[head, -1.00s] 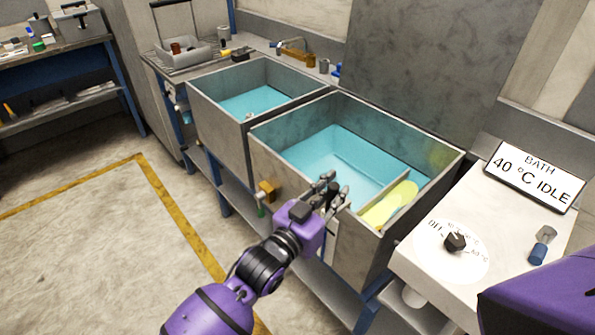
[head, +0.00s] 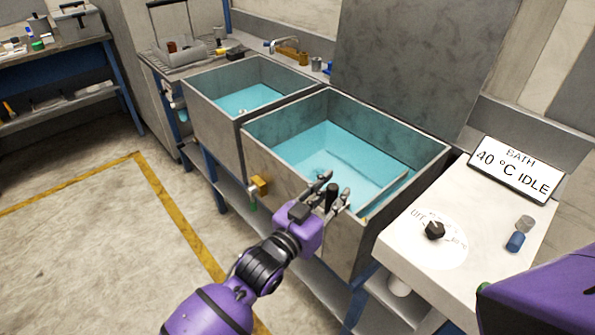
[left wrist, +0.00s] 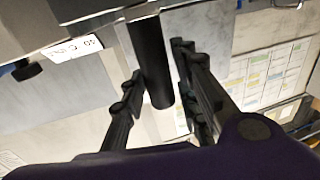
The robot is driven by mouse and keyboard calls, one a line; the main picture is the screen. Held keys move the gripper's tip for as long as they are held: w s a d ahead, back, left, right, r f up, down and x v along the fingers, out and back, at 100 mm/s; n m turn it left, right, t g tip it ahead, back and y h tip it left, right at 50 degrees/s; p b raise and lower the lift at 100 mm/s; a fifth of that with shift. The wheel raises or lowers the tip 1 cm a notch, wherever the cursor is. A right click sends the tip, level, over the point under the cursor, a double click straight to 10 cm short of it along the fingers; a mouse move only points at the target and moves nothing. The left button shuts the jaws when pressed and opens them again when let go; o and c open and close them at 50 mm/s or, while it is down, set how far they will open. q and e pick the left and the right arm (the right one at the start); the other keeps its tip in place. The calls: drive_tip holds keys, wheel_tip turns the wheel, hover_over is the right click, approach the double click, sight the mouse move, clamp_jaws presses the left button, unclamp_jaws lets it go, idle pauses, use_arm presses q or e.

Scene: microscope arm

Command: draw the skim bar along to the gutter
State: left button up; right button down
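The skim bar (head: 388,192) is a thin light bar lying across the right-hand end of the right bath (head: 300,165), close to its right wall. A dark upright handle (head: 331,196) stands at the bath's front rim. My left gripper (head: 335,190) is around this handle, with fingers on both sides of it. A thin yellowish edge shows beside the bar; the gutter cannot be made out clearly. My right gripper is out of view.
A second water-filled bath (head: 245,97) adjoins on the left. A white control box with a dial (head: 434,230) and a "BATH 40 °C IDLE" sign (head: 515,170) stands close on the right. A brass tap (head: 258,186) sticks out of the front wall.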

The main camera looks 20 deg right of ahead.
use_arm(q)
drive_tip(key=shift+o, duration=0.5)
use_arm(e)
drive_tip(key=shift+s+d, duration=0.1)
use_arm(q)
drive_tip(key=shift+s+a, duration=0.1)
drive_tip(key=shift+a, duration=0.1)
drive_tip(key=v, duration=1.1)
drive_tip(key=shift+s+a, duration=0.25)
drive_tip(key=shift+a, duration=0.05)
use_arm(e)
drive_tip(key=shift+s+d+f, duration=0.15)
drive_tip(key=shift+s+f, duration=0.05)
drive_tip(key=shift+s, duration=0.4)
